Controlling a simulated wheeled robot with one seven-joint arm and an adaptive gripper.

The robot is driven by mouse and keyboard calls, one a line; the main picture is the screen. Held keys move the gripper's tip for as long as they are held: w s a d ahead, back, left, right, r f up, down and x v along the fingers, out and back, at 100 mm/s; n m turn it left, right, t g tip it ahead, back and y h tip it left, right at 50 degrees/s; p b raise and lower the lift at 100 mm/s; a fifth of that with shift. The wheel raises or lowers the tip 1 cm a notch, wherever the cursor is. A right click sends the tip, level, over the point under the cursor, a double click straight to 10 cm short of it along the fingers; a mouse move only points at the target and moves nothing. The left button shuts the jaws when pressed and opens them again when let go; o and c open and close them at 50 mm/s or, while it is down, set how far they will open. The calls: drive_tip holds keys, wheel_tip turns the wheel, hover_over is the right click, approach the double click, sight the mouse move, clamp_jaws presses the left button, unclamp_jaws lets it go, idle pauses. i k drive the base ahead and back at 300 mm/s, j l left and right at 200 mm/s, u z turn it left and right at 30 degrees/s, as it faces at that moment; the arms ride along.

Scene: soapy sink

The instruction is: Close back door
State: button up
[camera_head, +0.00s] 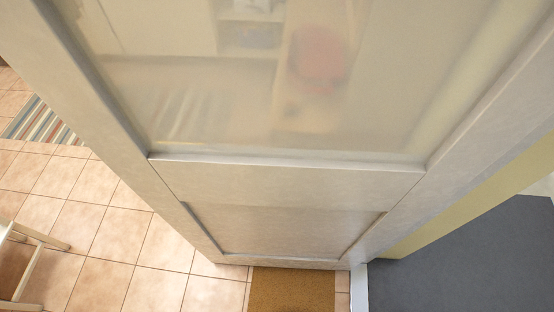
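The back door (290,180) fills most of the head view, close in front of me. It has a pale frame, a large translucent pane (260,100) and a lower recessed panel (285,230). Its bottom edge is near a brown doormat (292,290). Its right side runs beside a yellow strip (470,195) and a dark grey floor area (460,260), which shows to the right of the door. The door's handle is not visible. My gripper is not in view.
Tiled floor (110,215) lies open to the left of the door. A pale wooden furniture leg (30,270) stands at the lower left. A striped rug (45,125) lies farther back. A white threshold strip (359,288) divides the tiles from the grey floor. Blurred shapes show through the pane.

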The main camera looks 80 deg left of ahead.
sight(295, 134)
drive_tip(key=k+j, duration=0.25)
drive_tip(key=k, duration=0.15)
drive_tip(key=k+j+z, duration=0.15)
drive_tip(key=k, duration=0.3)
drive_tip(key=k+j, duration=0.3)
drive_tip(key=k+j+z, duration=0.15)
drive_tip(key=k, duration=0.4)
drive_tip(key=k+j, duration=0.2)
drive_tip(key=j, duration=0.25)
drive_tip(key=k+j+z, duration=0.1)
drive_tip(key=j, duration=0.35)
drive_tip(key=k+j, duration=0.25)
drive_tip(key=j, duration=0.2)
drive_tip(key=k+j+z, duration=0.1)
drive_tip(key=j, duration=0.35)
drive_tip(key=k+j, duration=0.3)
drive_tip(key=k+j+z, duration=0.1)
drive_tip(key=k+j, duration=0.15)
drive_tip(key=j, duration=0.3)
